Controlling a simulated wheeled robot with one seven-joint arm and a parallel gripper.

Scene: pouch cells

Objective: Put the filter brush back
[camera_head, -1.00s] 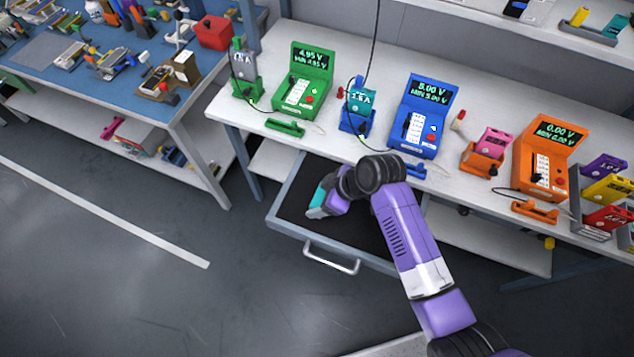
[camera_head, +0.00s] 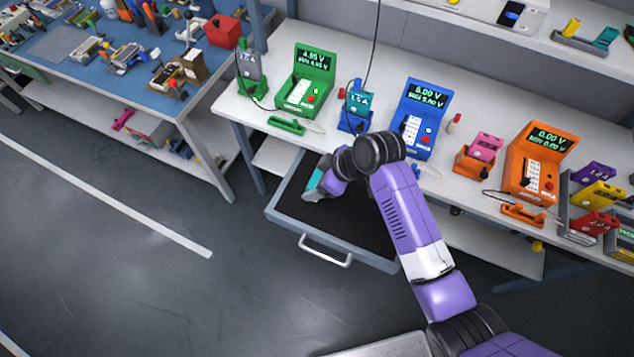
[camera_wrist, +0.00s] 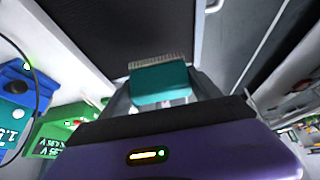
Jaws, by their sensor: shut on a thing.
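The filter brush is a teal block with a row of pale bristles, seen in the wrist view (camera_wrist: 160,84) and at the arm's end in the head view (camera_head: 314,184). My gripper (camera_wrist: 163,98) is shut on it, one finger on each side, with the bristles pointing away from my wrist. In the head view my gripper (camera_head: 324,182) is partly hidden by my own wrist. The brush is over the left part of an open drawer (camera_head: 343,222) with a dark floor. I cannot tell its exact height above that floor.
The drawer's handle (camera_head: 325,250) faces the open floor. The white bench (camera_head: 225,103) above carries green (camera_head: 305,80), blue (camera_head: 420,118) and orange (camera_head: 540,160) meter units and small clamps. A blue-topped bench (camera_head: 100,70) with tools stands left. The visible drawer floor is bare.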

